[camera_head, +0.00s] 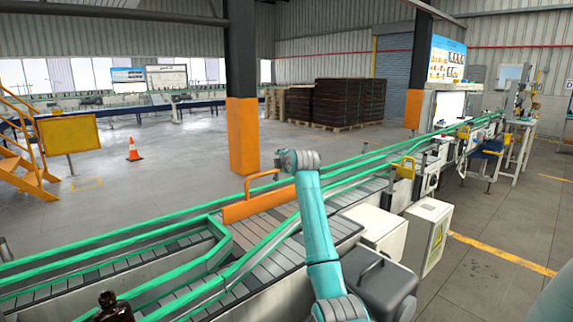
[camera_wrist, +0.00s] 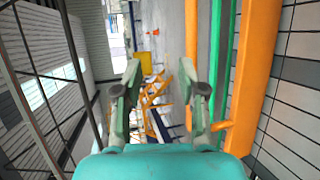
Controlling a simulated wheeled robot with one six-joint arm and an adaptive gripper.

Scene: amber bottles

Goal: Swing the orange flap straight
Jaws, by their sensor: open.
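The orange flap (camera_head: 264,203) stands on the conveyor left of my teal arm, set slantwise across the belt. An orange bar handle (camera_head: 262,176) runs along its upper side. In the wrist view the flap (camera_wrist: 256,75) fills a long strip at the right, and its handle (camera_wrist: 191,45) runs parallel to it. My gripper (camera_wrist: 162,92) is open, with nothing held between its fingers. The right finger overlaps part of the handle in the picture; I cannot tell whether they touch. In the head view, the fingers are not clearly visible.
Green guide rails (camera_head: 120,240) line the conveyor on both sides of the flap. A dark bottle (camera_head: 114,307) stands at the lower left. An orange-and-black pillar (camera_head: 243,135) rises behind the flap. Grey-white boxes (camera_head: 425,235) stand to the right of the arm.

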